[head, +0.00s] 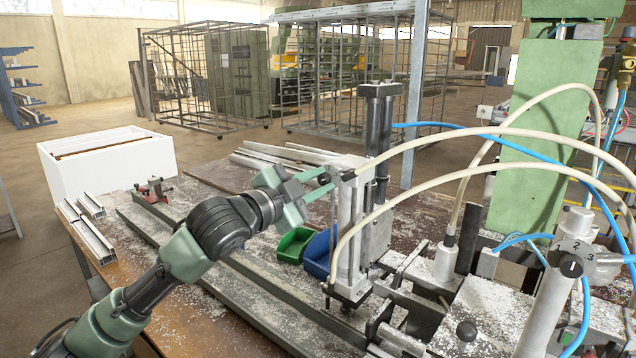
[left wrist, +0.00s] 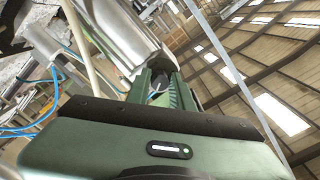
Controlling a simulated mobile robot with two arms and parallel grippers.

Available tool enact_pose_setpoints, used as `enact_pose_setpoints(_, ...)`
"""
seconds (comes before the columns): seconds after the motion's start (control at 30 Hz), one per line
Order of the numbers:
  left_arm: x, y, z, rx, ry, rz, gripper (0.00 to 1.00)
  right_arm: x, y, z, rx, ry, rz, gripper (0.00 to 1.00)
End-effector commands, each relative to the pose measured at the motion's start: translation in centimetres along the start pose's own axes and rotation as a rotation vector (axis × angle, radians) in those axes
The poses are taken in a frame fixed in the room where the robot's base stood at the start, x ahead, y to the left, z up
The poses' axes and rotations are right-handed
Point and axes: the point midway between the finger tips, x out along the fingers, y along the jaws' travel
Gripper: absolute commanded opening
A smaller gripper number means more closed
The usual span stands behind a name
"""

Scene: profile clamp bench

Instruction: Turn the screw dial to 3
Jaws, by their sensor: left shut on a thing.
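My left gripper (head: 326,182) reaches from the left to the upper left side of an upright metal clamp cylinder (head: 350,225). Its green fingers are shut on a small part there, mostly hidden in the head view. The left wrist view shows a small grey round part (left wrist: 156,90) with a pale line between the fingertips (left wrist: 160,84). I cannot tell whether it carries numbers. My right gripper is out of view.
Pale hoses (head: 470,140) and blue hoses arch around the clamp on its right. A green bin (head: 294,245) and blue bin (head: 318,254) stand beside it. Long metal profiles lie on the bench, strewn with chips. A white box (head: 105,172) stands at the back left.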

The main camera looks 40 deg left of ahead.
Motion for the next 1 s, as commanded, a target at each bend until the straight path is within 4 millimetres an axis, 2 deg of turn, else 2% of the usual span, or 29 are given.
enact_pose_setpoints(0.1, 0.0, 0.1, 0.0, 0.001, -0.001, 0.002, 0.00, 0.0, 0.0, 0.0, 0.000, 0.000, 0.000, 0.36)
enact_pose_setpoints(0.13, 0.0, 0.1, 0.0, 0.001, -0.001, 0.002, 0.31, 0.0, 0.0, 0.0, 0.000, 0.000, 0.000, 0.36)
enact_pose_setpoints(0.2, 0.0, 0.1, 0.0, 0.001, -0.001, 0.001, 0.44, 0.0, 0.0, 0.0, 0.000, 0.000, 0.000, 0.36)
enact_pose_setpoints(0.57, -0.3, 0.1, 0.1, 0.000, -0.001, 0.001, 0.44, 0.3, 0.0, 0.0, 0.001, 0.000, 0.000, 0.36)
enact_pose_setpoints(1.0, -5.9, 0.4, 0.3, -0.001, 0.000, 0.001, 0.44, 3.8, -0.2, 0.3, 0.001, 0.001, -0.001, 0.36)
